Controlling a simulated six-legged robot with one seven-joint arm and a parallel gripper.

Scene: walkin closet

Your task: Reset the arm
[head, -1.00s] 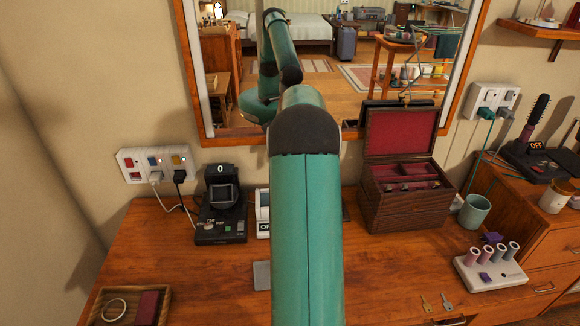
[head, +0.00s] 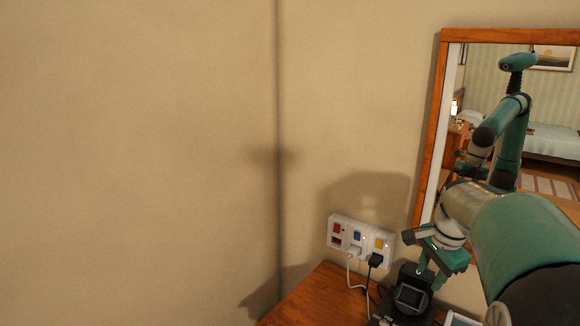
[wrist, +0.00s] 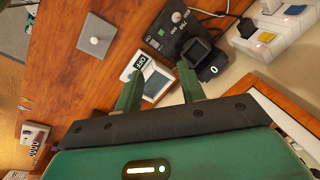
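My teal arm (head: 530,235) reaches in from the right edge of the head view, bent downward at the wrist. My gripper (head: 432,278) hangs over the wooden dresser near the black device with a square window (head: 412,298). In the wrist view, the two green fingers of my gripper (wrist: 160,76) stand apart with nothing held between them. Beyond them is a small white-framed device marked OFF (wrist: 148,78), with the black device (wrist: 190,38) farther up.
A white switch panel with plugged cords (head: 360,240) is on the wall left of my gripper. An orange-framed mirror (head: 432,130) hangs behind my arm. The wooden dresser top (head: 315,298) holds a grey plate with a knob (wrist: 97,36). The wall at left is bare.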

